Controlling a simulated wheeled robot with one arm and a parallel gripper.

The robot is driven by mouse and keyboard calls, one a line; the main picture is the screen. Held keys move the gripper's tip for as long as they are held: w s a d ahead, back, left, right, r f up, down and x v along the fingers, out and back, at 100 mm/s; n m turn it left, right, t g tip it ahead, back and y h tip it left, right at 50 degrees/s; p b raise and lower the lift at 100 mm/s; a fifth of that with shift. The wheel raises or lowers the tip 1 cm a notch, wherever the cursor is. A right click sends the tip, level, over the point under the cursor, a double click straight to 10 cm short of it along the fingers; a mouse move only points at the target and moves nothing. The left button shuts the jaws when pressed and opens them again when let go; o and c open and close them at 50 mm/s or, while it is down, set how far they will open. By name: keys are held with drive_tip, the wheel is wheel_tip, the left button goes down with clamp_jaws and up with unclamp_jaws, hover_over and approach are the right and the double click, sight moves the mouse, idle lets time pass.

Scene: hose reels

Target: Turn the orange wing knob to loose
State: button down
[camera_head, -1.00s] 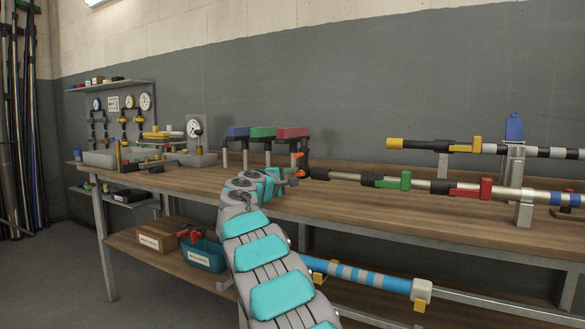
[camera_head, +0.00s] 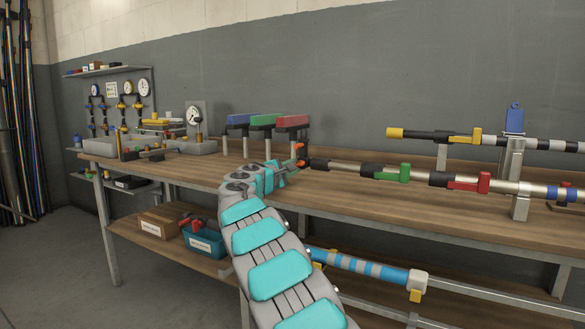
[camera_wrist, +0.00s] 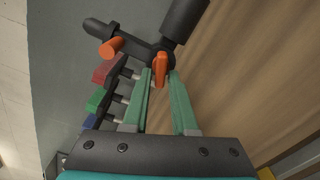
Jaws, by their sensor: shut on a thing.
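The orange wing knob (camera_wrist: 160,68) sits on a black fitting (camera_wrist: 150,52) at the end of a long pole. In the wrist view the tips of my gripper (camera_wrist: 161,76) are on either side of the knob's wing, which stands roughly in line with the fingers. My gripper is shut on it. In the head view my gripper (camera_head: 292,168) reaches the black fitting at the pole's left end, where the knob is small and partly hidden. A second orange piece, a round stub (camera_wrist: 112,47), sticks out of the fitting beside the knob.
The pole (camera_head: 345,168) runs right along the wooden bench (camera_head: 400,208), with a green clamp (camera_head: 391,173) and a red clamp (camera_head: 470,182). Blue, green and red blocks (camera_head: 264,121) on posts stand close behind my gripper. A second pole (camera_head: 430,136) lies farther back.

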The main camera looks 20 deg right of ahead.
drive_tip(key=c, duration=0.9)
unclamp_jaws()
drive_tip(key=b+v, duration=0.1)
drive_tip(key=v, duration=0.6)
drive_tip(key=shift+s+a, duration=0.25)
drive_tip(key=shift+a, duration=0.05)
